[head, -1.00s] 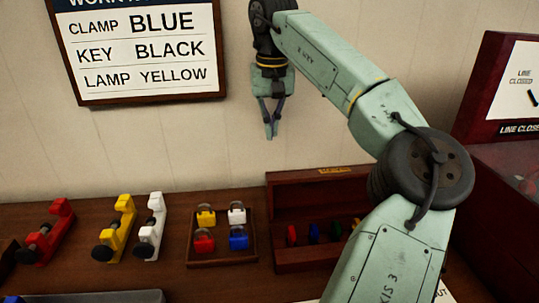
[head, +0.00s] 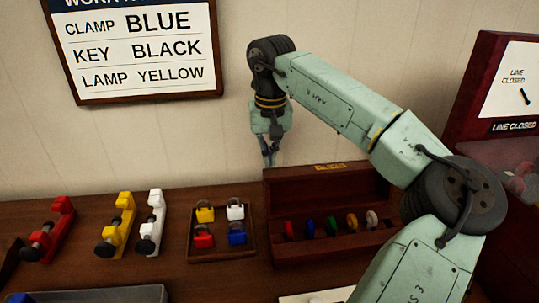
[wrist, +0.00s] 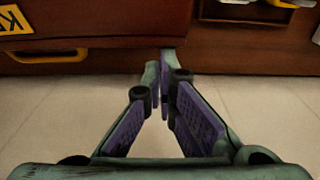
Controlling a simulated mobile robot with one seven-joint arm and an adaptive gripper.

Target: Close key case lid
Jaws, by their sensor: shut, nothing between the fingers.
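The key case (head: 330,248) is a dark red-brown wooden box on the table. Its lid (head: 300,183) stands open at the back, with a small yellow label on its top edge. Several coloured keys show inside: red, blue, green, yellow and white. My gripper (head: 269,162) is shut and empty, pointing down near the lid's upper left corner. In the wrist view its fingertips (wrist: 165,75) meet just below a dark red wooden edge bearing part of a yellow label. I cannot tell whether they touch the lid.
A tray of small padlocks (head: 222,254) stands left of the case. White (head: 152,225), yellow (head: 118,225) and red (head: 52,230) clamps stand further left. A sign hangs on the wall (head: 145,50). A red-framed line panel (head: 505,90) stands at the right.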

